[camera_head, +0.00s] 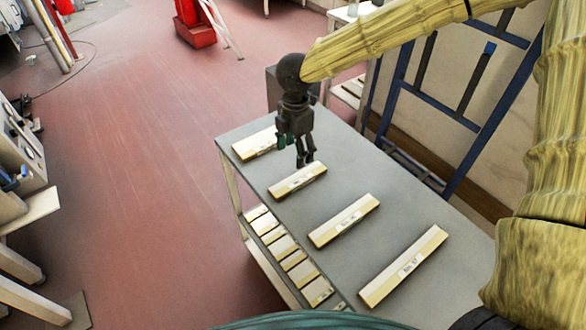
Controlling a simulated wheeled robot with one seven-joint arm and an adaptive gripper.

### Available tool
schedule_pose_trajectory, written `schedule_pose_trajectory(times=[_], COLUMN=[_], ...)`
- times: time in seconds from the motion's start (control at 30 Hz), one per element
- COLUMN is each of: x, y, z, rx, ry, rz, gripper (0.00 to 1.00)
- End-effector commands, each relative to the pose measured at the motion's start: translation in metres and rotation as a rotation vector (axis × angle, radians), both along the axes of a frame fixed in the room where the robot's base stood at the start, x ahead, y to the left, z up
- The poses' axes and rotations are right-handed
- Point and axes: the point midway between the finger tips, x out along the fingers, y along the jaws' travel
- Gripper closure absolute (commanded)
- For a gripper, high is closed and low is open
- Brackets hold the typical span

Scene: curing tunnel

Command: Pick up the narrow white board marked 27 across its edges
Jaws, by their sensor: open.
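Several narrow white-to-cream boards lie flat and spaced apart on a grey table top. Each has a small label, too blurred for me to read the 27 with certainty. The nearest board (379,286) is at the lower right, another board (326,234) lies beyond it, then a third board (283,188). The farthest board (243,148) is partly hidden behind my gripper. My dark gripper (304,162) points down with its jaws open, at the far edge of the third board. I cannot tell whether the fingertips touch that board. Nothing shows held between them.
The grey table (400,212) has bare room between the boards. A lower shelf holds several similar pale boards (283,246). A blue metal frame (470,120) stands close along the right side by the wall. Red floor (140,150) is open to the left.

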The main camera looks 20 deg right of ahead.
Motion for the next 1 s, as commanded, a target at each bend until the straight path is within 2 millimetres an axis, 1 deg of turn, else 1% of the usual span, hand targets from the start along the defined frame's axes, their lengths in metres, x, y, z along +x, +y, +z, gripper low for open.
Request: schedule_pose_trajectory(times=[0.07,0.17,0.3,0.4,0.53,0.67,0.9,1.0], x=[-0.004,-0.004,0.005,0.011,0.013,0.012,0.013,0.013], y=[0.0,-0.001,-0.001,-0.001,-0.002,-0.005,-0.009,-0.009], z=[-0.005,-0.017,-0.041,-0.054,-0.061,-0.069,-0.098,-0.106], rx=[0.0,0.0,0.0,-0.001,0.0,0.001,0.0,-0.001], ry=[-0.001,-0.001,0.009,0.014,0.016,0.015,0.018,0.018], rz=[0.001,0.001,-0.001,0.0,0.0,-0.002,-0.001,-0.001], gripper=[0.35,0.35,0.35,0.35,0.35,0.35,0.35,0.35])
